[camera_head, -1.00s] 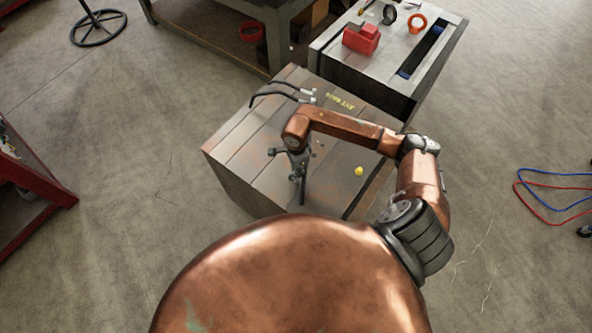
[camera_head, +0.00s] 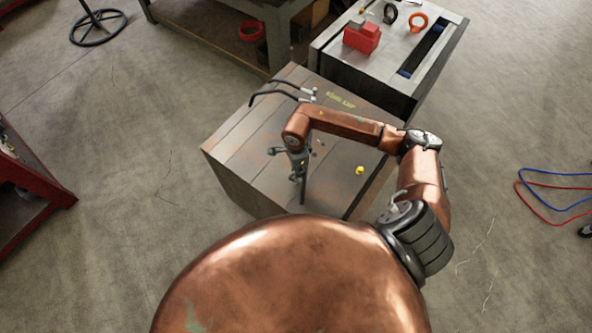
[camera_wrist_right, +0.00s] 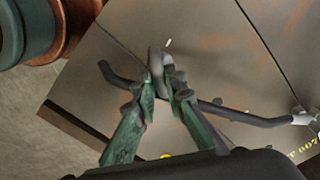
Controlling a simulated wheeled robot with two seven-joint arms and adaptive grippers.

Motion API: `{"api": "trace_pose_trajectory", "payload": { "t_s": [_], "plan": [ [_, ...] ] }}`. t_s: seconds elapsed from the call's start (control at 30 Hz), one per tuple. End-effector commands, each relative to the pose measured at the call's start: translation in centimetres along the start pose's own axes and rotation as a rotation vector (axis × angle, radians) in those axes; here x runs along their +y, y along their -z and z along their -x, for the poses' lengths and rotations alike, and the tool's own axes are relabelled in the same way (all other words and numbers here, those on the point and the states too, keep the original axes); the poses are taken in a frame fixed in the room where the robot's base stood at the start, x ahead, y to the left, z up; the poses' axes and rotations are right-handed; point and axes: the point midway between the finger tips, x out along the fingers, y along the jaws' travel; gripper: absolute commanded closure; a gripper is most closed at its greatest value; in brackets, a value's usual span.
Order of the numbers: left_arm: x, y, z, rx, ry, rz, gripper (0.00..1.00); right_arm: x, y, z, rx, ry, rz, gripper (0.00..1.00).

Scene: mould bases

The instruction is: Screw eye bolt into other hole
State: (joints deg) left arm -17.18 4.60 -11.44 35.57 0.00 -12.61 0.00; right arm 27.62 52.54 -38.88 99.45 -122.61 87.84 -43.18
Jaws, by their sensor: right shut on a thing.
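The mould base (camera_head: 240,150) is a large grey block with rust-coloured patches, standing on the floor ahead of me. My right gripper (camera_head: 300,180) is low over its near part, pointing down. In the right wrist view, the green fingers of my right gripper (camera_wrist_right: 163,88) are closed around a grey eye bolt (camera_wrist_right: 157,58), whose rounded top shows between the tips. The bolt's lower end and any hole under it are hidden, so I cannot tell whether it is seated. My left gripper is out of view.
A second block (camera_head: 385,65) behind carries a red box (camera_head: 361,38), a dark ring (camera_head: 390,14) and an orange ring (camera_head: 418,22).

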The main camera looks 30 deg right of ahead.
Motion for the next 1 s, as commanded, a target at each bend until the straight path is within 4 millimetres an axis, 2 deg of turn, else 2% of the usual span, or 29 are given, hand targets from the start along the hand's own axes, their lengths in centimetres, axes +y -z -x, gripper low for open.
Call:
{"api": "trace_pose_trajectory", "payload": {
  "t_s": [1.0],
  "plan": [
    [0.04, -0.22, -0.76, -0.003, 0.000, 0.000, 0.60, -0.10, -0.06, -0.24, -0.002, 0.001, 0.000, 1.00]
  ]
}}
